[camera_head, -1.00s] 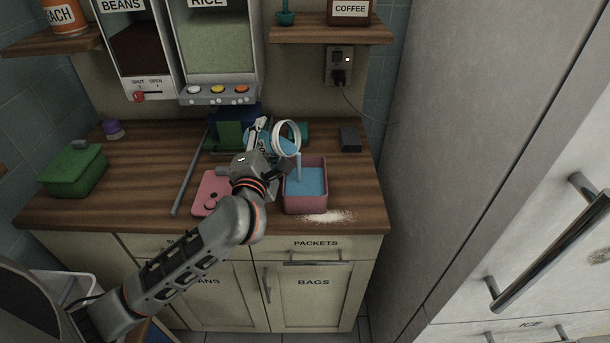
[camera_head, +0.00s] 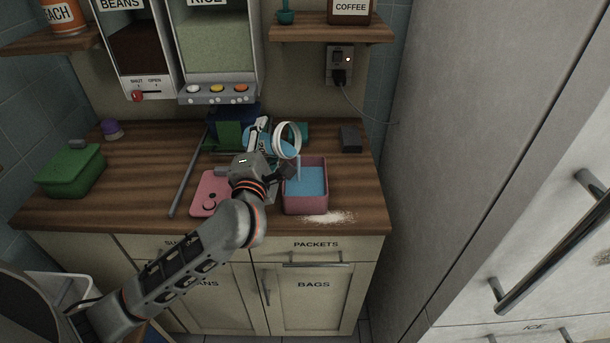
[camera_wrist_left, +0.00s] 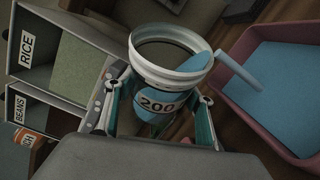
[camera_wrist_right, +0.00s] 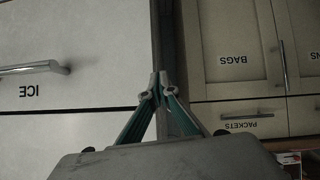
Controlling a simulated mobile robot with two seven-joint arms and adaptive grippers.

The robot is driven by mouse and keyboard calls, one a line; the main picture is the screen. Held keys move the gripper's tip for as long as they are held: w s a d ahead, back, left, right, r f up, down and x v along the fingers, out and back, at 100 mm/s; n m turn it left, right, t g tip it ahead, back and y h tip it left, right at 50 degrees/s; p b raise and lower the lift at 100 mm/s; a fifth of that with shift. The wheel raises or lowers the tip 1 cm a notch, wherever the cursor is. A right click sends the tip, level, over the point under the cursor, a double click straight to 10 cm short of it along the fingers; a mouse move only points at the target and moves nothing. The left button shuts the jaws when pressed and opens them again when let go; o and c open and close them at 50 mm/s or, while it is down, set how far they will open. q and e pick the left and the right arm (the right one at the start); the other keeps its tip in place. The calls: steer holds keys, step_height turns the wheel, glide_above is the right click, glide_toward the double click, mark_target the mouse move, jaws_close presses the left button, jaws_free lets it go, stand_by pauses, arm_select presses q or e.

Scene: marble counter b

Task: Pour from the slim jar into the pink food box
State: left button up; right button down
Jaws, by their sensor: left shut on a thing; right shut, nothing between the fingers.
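The slim jar (camera_head: 287,140), with a white rim and blue contents, is tilted over the left side of the pink food box. It also shows in the left wrist view (camera_wrist_left: 170,80) with a "200" label. My left gripper (camera_wrist_left: 155,110) is shut on it. A blue stream (camera_wrist_left: 238,70) runs from its mouth into the box. The pink food box (camera_head: 306,207) stands open near the counter's front edge and holds blue contents; its corner shows in the left wrist view (camera_wrist_left: 226,92). My right gripper (camera_wrist_right: 160,84) is shut and empty in front of the cabinets, outside the head view.
A pink lid (camera_head: 208,190) lies left of the box. White powder (camera_head: 332,218) is spilled in front of it. A green box (camera_head: 70,172) stands at the left and a dark block (camera_head: 350,139) behind right. A grey rod (camera_head: 187,180) lies left of the lid.

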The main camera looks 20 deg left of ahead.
mark_target(274, 134)
arm_select(q)
steer(key=shift+d+r+m, duration=0.2)
steer(key=shift+r+m, duration=0.05)
steer(key=shift+m, duration=0.05)
steer(key=shift+s+d+r+m+t+b, duration=0.15)
steer(key=shift+d+r+m+t+b, duration=0.25)
steer(key=shift+d+m+b, duration=0.15)
stand_by(0.9)
steer(key=shift+d+r+m+t+p, duration=0.2)
steer(key=shift+r+m+t+p, duration=0.3)
steer(key=shift+m+p, duration=0.5)
stand_by(0.8)
